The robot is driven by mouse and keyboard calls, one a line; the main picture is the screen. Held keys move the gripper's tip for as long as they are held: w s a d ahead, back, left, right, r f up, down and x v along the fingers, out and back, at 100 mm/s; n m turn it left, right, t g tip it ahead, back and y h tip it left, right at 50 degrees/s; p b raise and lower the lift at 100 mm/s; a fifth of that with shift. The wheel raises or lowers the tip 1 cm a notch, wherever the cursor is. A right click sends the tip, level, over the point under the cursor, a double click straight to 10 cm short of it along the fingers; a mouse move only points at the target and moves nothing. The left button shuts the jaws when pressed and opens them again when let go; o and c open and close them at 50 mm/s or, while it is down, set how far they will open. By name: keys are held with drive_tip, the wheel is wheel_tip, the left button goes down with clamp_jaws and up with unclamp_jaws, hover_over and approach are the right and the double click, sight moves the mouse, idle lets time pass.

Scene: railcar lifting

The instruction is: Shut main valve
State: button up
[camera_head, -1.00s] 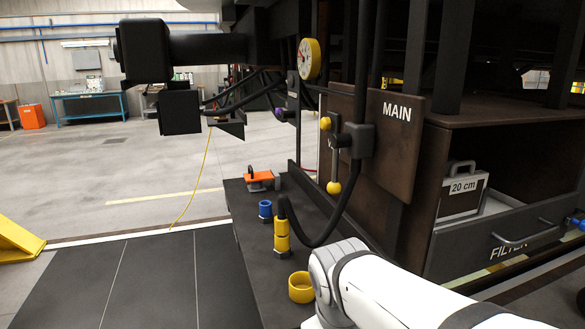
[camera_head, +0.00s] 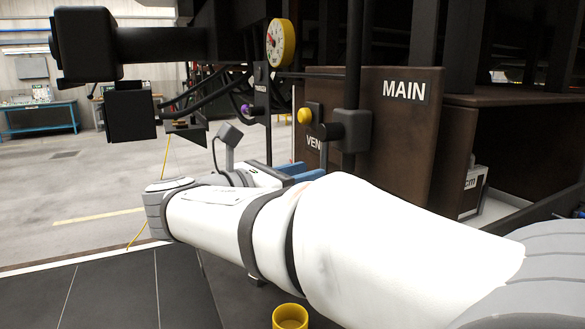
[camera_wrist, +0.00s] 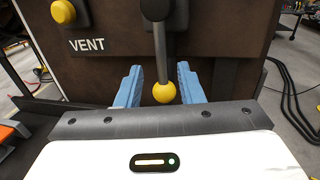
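The main valve (camera_head: 352,131) is a dark body on a pipe, left of the MAIN sign (camera_head: 404,90). Its grey lever (camera_wrist: 160,48) hangs straight down in the wrist view and ends in a yellow ball (camera_wrist: 165,93). My gripper (camera_wrist: 159,68) is open, with one blue finger on each side of the lever near the ball. Gaps show between the ball and both fingers; I cannot tell how deep it sits between them. In the head view the blue fingers (camera_head: 292,172) show above my white arm, and the arm hides the ball.
A yellow vent knob (camera_head: 304,115) stands left of the valve, above the VENT label (camera_wrist: 86,45). A round yellow-rimmed gauge (camera_head: 280,43) hangs above. A yellow cup (camera_head: 290,317) stands below my arm. Dark hoses (camera_wrist: 289,100) lie at the right.

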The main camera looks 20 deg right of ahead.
sight(324, 166)
drive_tip(key=x, duration=0.7)
drive_tip(key=shift+s, duration=0.2)
clamp_jaws()
drive_tip(key=shift+a, duration=0.35)
drive_tip(key=shift+s+r+p, duration=0.1)
drive_tip(key=shift+s+p, duration=0.05)
drive_tip(key=shift+p, duration=0.3)
